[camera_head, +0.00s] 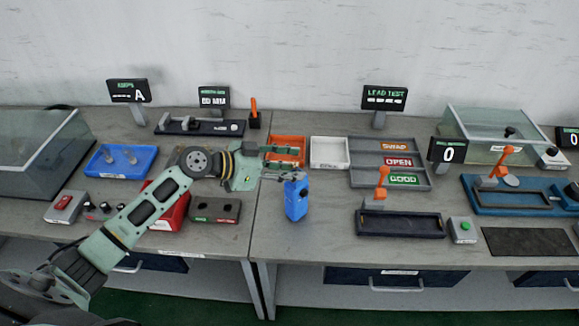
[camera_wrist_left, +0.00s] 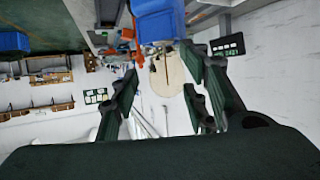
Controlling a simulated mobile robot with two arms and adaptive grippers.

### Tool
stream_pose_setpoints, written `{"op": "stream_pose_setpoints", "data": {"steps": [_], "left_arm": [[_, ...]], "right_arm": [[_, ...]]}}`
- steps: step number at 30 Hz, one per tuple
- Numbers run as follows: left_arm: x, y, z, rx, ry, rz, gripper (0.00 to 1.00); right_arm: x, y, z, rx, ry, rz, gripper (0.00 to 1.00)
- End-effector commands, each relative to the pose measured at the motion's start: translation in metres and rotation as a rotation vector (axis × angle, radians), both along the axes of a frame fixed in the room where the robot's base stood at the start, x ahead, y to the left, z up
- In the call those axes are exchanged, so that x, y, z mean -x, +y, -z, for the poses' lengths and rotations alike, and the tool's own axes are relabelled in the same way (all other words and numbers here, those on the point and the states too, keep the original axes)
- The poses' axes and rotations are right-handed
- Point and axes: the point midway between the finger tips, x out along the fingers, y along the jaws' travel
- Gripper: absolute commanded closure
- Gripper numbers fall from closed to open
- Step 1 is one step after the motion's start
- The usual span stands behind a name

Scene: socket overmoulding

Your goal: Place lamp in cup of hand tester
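The blue hand tester (camera_head: 296,201) stands upright on the front part of the bench, near the middle of the head view. A blue body, probably the same tester, shows at the top of the left wrist view (camera_wrist_left: 158,20). My left gripper (camera_head: 288,172) is by the tester's top end; whether they touch is unclear. In the left wrist view its two dark fingers (camera_wrist_left: 163,100) stand wide apart, with no clear lamp between them. The tester's cup cannot be made out. No lamp is clearly identifiable; two small grey pieces (camera_head: 131,157) stand in a blue tray. My right gripper is not in view.
The blue tray (camera_head: 120,172) is at left. A red box (camera_head: 172,213) and a grey two-hole block (camera_head: 215,209) are near my left arm. Orange (camera_head: 285,143) and white (camera_head: 329,166) bins stand behind the tester. A dark fixture (camera_head: 400,225) stands to its right.

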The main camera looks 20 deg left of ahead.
Motion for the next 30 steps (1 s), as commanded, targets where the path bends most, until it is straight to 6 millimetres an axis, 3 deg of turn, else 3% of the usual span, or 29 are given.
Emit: {"op": "stream_pose_setpoints", "data": {"steps": [10,15,17,30], "left_arm": [[0.001,0.0,0.003,-0.003,0.007,0.001,0.52],[0.001,0.0,-0.006,-0.003,0.007,0.001,0.52],[0.008,0.01,-0.001,-0.006,0.007,-0.002,0.52],[0.062,0.073,-0.039,-0.003,0.005,-0.001,0.52]], "right_arm": [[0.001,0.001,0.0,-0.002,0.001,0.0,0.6],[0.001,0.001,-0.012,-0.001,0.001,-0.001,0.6],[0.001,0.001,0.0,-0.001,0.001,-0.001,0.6],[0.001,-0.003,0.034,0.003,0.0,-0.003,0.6]]}}
